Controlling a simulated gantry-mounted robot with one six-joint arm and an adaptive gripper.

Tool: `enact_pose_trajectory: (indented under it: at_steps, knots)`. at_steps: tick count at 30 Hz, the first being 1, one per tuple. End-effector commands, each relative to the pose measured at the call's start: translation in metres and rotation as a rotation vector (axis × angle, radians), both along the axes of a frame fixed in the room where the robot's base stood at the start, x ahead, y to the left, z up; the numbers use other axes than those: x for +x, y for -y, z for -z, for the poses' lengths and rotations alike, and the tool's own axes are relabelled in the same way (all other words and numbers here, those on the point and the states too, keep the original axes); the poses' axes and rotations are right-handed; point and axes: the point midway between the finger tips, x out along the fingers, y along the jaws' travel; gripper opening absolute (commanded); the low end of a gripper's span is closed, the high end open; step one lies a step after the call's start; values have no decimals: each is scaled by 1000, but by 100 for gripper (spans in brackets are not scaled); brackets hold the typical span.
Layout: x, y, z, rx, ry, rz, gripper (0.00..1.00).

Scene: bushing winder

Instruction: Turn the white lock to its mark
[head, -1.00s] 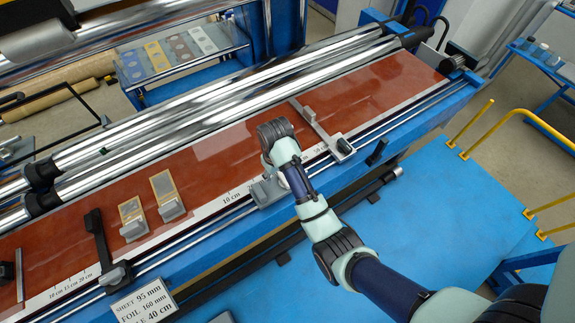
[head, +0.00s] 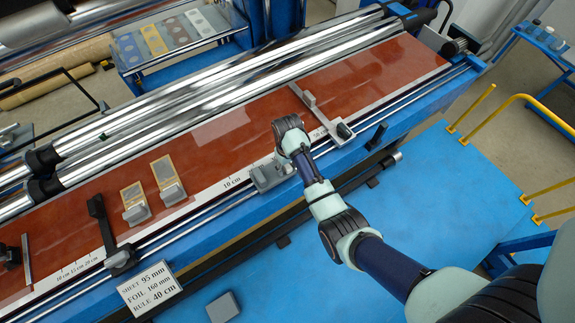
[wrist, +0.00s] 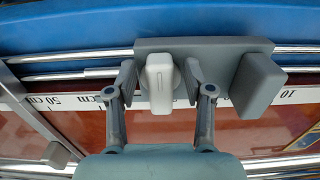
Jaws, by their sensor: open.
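The white lock (wrist: 159,82) is a pale, rounded lever on a grey carriage block (wrist: 215,49), seen in the middle of the wrist view. It points straight down in that picture and has a short dark line on its face. My gripper (wrist: 160,78) is open, with one finger on each side of the lock and a small gap visible on both sides. I cannot make out the lock's mark. In the head view the carriage (head: 266,177) sits on the front rail, and my wrist hides the lock and fingertips.
A raised grey block (wrist: 258,85) stands on the carriage close to my right finger in the wrist view. A white scale strip (head: 205,202) runs along the red table (head: 235,140). A rule arm (head: 318,108) and a black-handled stop (head: 105,225) flank the carriage.

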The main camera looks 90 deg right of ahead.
Motion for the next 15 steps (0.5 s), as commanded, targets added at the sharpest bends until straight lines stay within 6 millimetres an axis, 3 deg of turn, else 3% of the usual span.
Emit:
enact_pose_trajectory:
  at_steps: [2, 11, 15]
  knots:
    - [0, 0, 0, 0, 0, 0, 49]
    - [0, 0, 0, 0, 0, 0, 0]
    - [0, 0, -1, 0, 0, 1, 0]
